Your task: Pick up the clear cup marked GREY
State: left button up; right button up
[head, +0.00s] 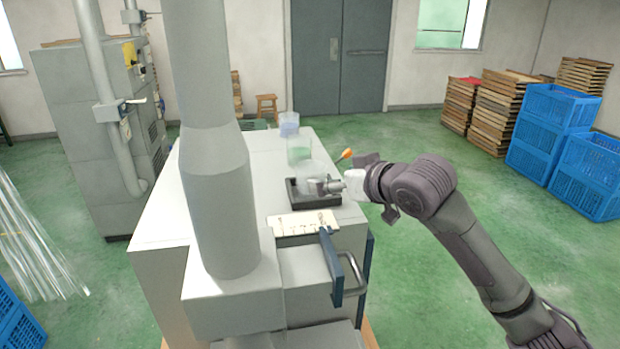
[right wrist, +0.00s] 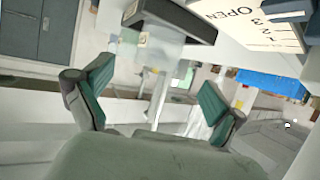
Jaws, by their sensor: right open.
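A clear cup (head: 309,173) stands at the dark tray (head: 328,202) on the white cabinet top. In the right wrist view the clear cup (right wrist: 170,48) shows beyond my fingers, with a small label on it; I cannot read the label. My right gripper (head: 328,186) reaches in from the right, close to the cup and overlapping it in the head view. The right wrist view shows its green-padded fingers (right wrist: 152,95) spread wide with nothing clamped between them. I cannot tell whether the cup stands between the fingertips. My left gripper is not in view.
A greenish cup (head: 299,149) and a bluish cup (head: 289,121) stand behind the clear one. A white card (head: 303,223) lies at the front edge, reading OPEN in the wrist view. A small orange-tipped thing (head: 346,153) shows above my gripper. The cabinet top's left side is clear.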

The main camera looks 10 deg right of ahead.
aim_at(320, 178)
jog(key=x, duration=0.4)
jog(key=shift+p, duration=0.4)
jog(key=shift+w+a+f, duration=0.1)
jog(key=shift+w, duration=0.15)
jog(key=p+x, duration=0.3)
jog(key=x, duration=0.1)
jog(key=shift+f, duration=0.15)
jog(key=shift+w+f, duration=0.15)
jog(key=shift+w, duration=0.05)
jog(key=shift+w+a+f, duration=0.1)
jog(key=shift+f, duration=0.05)
jog(key=shift+c, duration=0.2)
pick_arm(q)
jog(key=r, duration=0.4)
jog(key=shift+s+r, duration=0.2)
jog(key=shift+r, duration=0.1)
pick_arm(e)
jog(key=c, duration=1.4)
